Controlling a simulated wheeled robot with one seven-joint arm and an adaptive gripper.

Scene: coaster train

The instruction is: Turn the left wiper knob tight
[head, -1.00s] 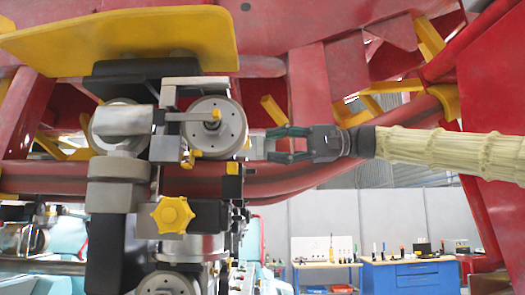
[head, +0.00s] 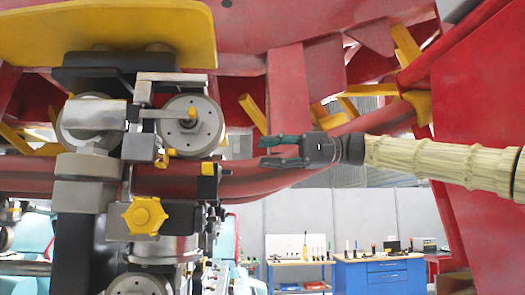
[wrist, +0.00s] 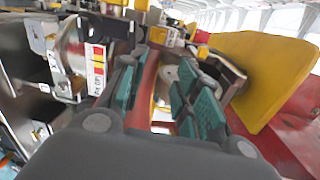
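A yellow star-shaped knob (head: 145,215) sits on the front of the dark and metal coaster assembly in the head view. A small yellow knob (head: 162,160) shows just below the right wheel (head: 191,126). I cannot tell which one is the left wiper knob. My gripper (head: 264,151) is to the right of the assembly, pointing left, apart from both knobs. Its two fingers, with green pads, are spread in the wrist view (wrist: 155,98), with nothing held between them. A small yellow part (wrist: 160,36) lies beyond the fingers there; I cannot tell which part it is.
A yellow plate (head: 110,35) overhangs the assembly. Red beams and a red tube (head: 260,180) run behind my gripper. A grey block (head: 238,145) lies left of the fingertips. A blue workbench (head: 380,275) stands far behind.

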